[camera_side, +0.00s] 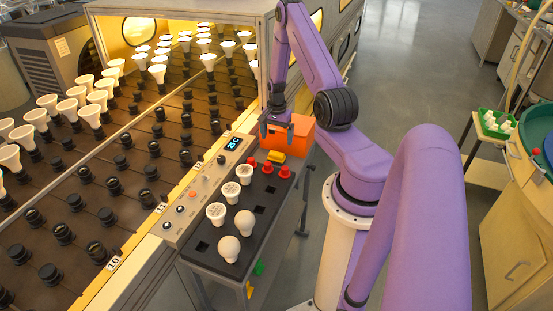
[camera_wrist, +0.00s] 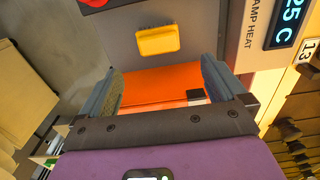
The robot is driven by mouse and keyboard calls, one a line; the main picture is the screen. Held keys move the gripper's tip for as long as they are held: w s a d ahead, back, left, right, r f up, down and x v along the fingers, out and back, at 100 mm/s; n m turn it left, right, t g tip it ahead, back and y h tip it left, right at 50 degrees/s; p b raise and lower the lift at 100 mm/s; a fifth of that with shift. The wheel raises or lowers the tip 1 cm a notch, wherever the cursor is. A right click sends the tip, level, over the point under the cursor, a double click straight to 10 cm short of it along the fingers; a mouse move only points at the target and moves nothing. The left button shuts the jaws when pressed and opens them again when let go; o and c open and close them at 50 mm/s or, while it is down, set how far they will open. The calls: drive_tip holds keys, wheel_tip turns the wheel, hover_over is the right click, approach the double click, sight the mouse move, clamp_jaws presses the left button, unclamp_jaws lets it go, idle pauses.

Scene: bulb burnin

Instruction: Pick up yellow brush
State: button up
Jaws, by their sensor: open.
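The yellow brush (camera_side: 276,156) is a small yellow block lying at the far end of the dark tray (camera_side: 262,212), in front of an orange box. In the wrist view the yellow brush (camera_wrist: 157,40) lies on a grey surface, beyond my fingertips. My gripper (camera_side: 277,131) is open and empty, above and just behind the brush, by the orange box. In the wrist view my gripper (camera_wrist: 163,82) shows its two fingers apart, with orange surface between them and the brush outside the gap.
The orange box (camera_side: 300,134) stands close beside my gripper. Red knobs (camera_side: 268,167) stand just in front of the brush. Several white bulbs (camera_side: 216,213) stand on the tray nearer the camera. A control panel with a display (camera_side: 233,144) runs along the left, beside the bulb rack.

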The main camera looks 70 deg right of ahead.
sight(276, 153)
wheel_tip(276, 153, down, 4)
drive_tip(key=shift+f, duration=0.1)
drive_tip(key=f, duration=0.3)
drive_tip(key=shift+a+f, duration=0.35)
drive_tip(key=shift+f, duration=0.7)
drive_tip(key=c, duration=1.1)
